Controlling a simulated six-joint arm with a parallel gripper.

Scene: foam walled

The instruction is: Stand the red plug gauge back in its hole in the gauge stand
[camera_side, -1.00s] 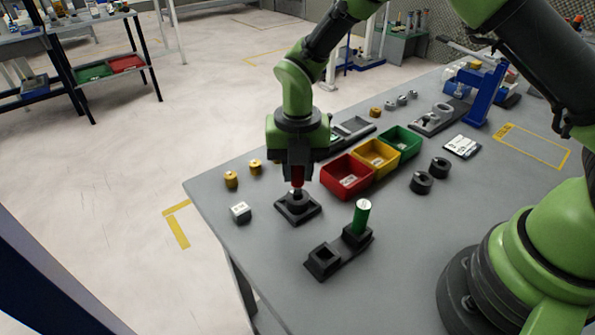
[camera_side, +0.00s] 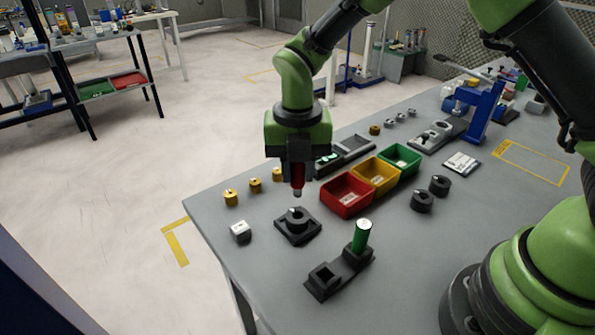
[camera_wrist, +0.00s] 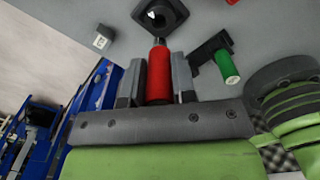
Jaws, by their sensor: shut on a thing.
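My gripper (camera_side: 297,168) is shut on the red plug gauge (camera_side: 298,181), which hangs upright with its grey tip down. In the wrist view, the red gauge (camera_wrist: 159,72) sits between the two fingers. Its tip is above and clear of a black square fixture (camera_side: 285,232) holding a dark ring (camera_side: 297,217). The black gauge stand (camera_side: 340,271) lies nearer the camera, to the right of that fixture. Its near-left square hole is empty. A green plug gauge (camera_side: 361,236) stands in its other hole. The stand also shows in the wrist view (camera_wrist: 208,47), right of the red gauge.
Red (camera_side: 346,207), yellow (camera_side: 374,190) and green (camera_side: 414,168) bins stand behind the stand. Two dark rings (camera_side: 422,201) lie to the right. A pale block (camera_side: 240,232) and several brass pieces (camera_side: 230,198) lie at left. The table between fixture and stand is clear.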

